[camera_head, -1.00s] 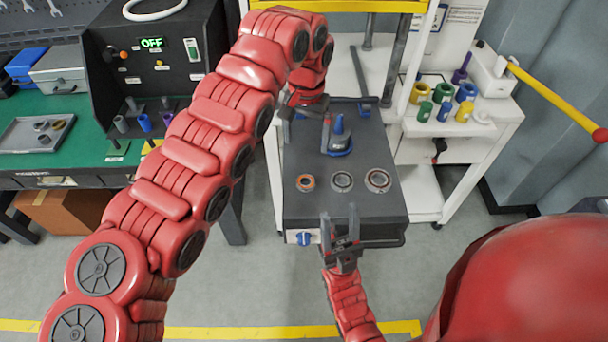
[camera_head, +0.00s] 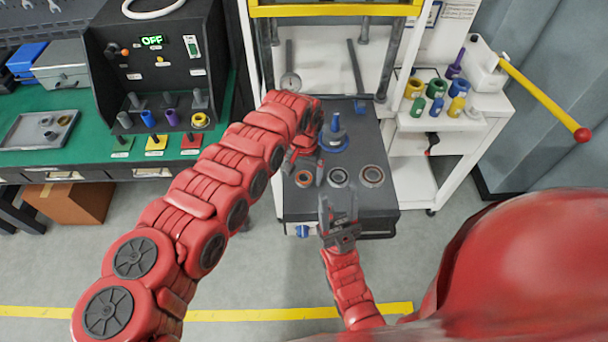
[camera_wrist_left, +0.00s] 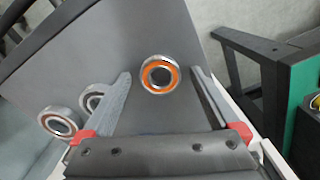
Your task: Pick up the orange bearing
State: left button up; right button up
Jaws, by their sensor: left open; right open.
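The orange bearing (camera_head: 304,179), a ring with an orange inner band, lies flat at the left of a row of three on the dark grey top (camera_head: 357,153). In the left wrist view the orange bearing (camera_wrist_left: 159,75) appears between the tips of my open left gripper (camera_wrist_left: 161,80), with space on both sides. In the head view my left gripper (camera_head: 303,168) is just above and behind it, empty and partly hidden by its own arm. My right gripper (camera_head: 338,204) is open and empty at the front edge of the grey top.
Two grey bearings (camera_head: 339,177) (camera_head: 372,176) lie right of the orange one. A blue fixture (camera_head: 335,137) stands behind them. A white cart (camera_head: 465,122) with coloured parts is at right, and a green bench (camera_head: 80,147) at left.

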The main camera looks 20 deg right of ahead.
pick_arm(q)
grip_shut()
dwell(0.5)
jog(key=shift+w+r, duration=0.1)
